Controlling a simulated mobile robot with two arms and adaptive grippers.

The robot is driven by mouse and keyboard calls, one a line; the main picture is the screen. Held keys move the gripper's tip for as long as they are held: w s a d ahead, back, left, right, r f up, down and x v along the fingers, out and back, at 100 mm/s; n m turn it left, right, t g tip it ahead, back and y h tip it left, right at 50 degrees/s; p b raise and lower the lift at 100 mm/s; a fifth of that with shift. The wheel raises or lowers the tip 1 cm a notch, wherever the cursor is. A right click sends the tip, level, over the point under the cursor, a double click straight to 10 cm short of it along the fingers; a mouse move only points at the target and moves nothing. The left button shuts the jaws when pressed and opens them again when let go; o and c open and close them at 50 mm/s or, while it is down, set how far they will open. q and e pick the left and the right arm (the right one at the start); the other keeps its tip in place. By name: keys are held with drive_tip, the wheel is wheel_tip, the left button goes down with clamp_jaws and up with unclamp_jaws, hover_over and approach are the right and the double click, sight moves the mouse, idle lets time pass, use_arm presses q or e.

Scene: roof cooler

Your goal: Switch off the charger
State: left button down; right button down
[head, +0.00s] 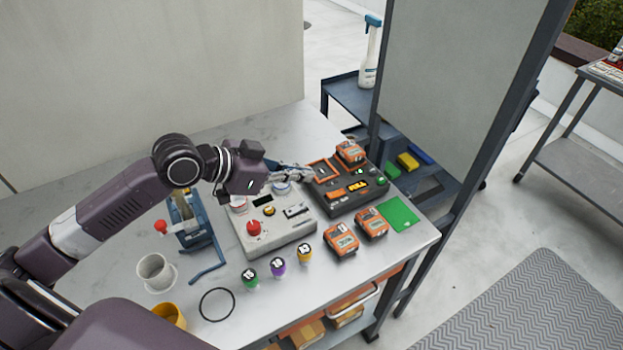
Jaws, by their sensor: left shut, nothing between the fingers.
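The charger (345,206) is a dark box with orange-edged bays on the far right part of the table. An orange battery pack (350,153) sits at its far end. Its front face has a lit yellow display (357,186), an orange part to the left of it and a green light or button (380,182) at the right. My left gripper (308,175) reaches in from the left, shut and empty, with its tips close to the charger's left edge. I cannot tell whether they touch it. My right gripper is not in view.
A light grey control box (278,238) with a red knob stands left of the charger. Orange packs (341,240) and a green card (399,214) lie in front of it. Small numbered jars (277,267), a black ring and mugs are nearer. A dark-framed panel (455,100) stands behind right.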

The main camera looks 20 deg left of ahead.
use_arm(q)
drive_tip(key=p, duration=0.2)
hover_over(337, 194)
drive_tip(key=s, duration=0.1)
drive_tip(key=f, duration=0.2)
drive_tip(key=a+f, duration=0.1)
drive_tip(key=f, duration=0.1)
drive_tip(key=shift+s+f, duration=0.2)
drive_tip(key=shift+f, duration=0.1)
drive_tip(key=f, duration=0.2)
drive_tip(key=shift+s+a+f+p, duration=0.25)
drive_tip(key=shift+s+f+p, duration=0.05)
drive_tip(key=shift+s+p, duration=0.05)
drive_tip(key=shift+s+a+f, duration=0.25)
drive_tip(key=shift+s+f, duration=0.05)
drive_tip(key=shift+f, duration=0.35)
drive_tip(key=shift+f, duration=0.15)
drive_tip(key=shift+a+f, duration=0.1)
drive_tip(key=shift+f, duration=0.25)
drive_tip(key=shift+s, duration=0.15)
drive_tip(key=shift+r+p, duration=0.55)
drive_tip(key=shift+r, duration=0.3)
